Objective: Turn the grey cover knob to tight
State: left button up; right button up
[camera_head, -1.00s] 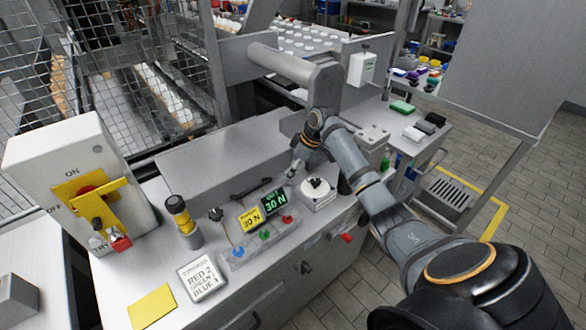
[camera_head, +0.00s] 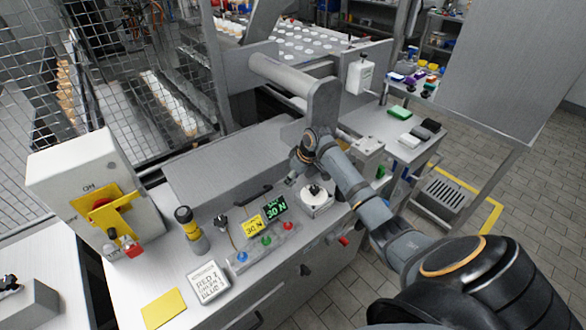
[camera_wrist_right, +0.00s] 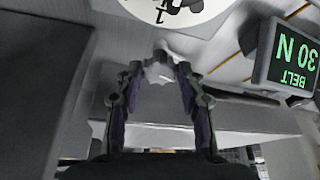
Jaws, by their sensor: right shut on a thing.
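The grey cover knob (camera_wrist_right: 160,68) is a small lobed knob at the upper middle of the right wrist view. My right gripper (camera_wrist_right: 159,72) has its two fingers on either side of it and is shut on it. In the head view my right gripper (camera_head: 293,179) reaches down behind the white dial, small and partly hidden by my own wrist, and the knob cannot be made out there. No tight mark on the cover is readable. My left gripper is not in view.
A white dial with a black pointer (camera_head: 315,191) stands close beside the gripper. A yellow-and-black cylinder (camera_head: 190,228) and switch box (camera_head: 80,170) stand left.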

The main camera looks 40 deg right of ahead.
jog(key=m+h+p, duration=0.1)
jog(key=m+p, duration=0.1)
jog(key=p, duration=0.1)
jog(key=m+h+p, duration=0.1)
jog(key=m+p, duration=0.1)
jog(key=p, duration=0.1)
jog(key=m+p, duration=0.3)
jog(key=shift+a+r+h, duration=0.4)
jog(key=shift+w+f+m+h+p, duration=0.1)
jog(key=shift+m+h+p, duration=0.3)
jog(key=shift+m+p, duration=0.55)
jog(key=shift+a+f+m+h, duration=0.1)
jog(key=shift+m+h, duration=0.2)
jog(key=shift+m, duration=0.65)
jog(key=shift+w+m+g+h, duration=0.15)
jog(key=shift+m+g+h, duration=0.4)
jog(key=shift+m, duration=1.05)
jog(key=shift+m+p, duration=0.3)
jog(key=o, duration=1)
jog(key=shift+o, duration=0.9)
jog(key=shift+f, duration=0.1)
jog(key=shift+a, duration=0.1)
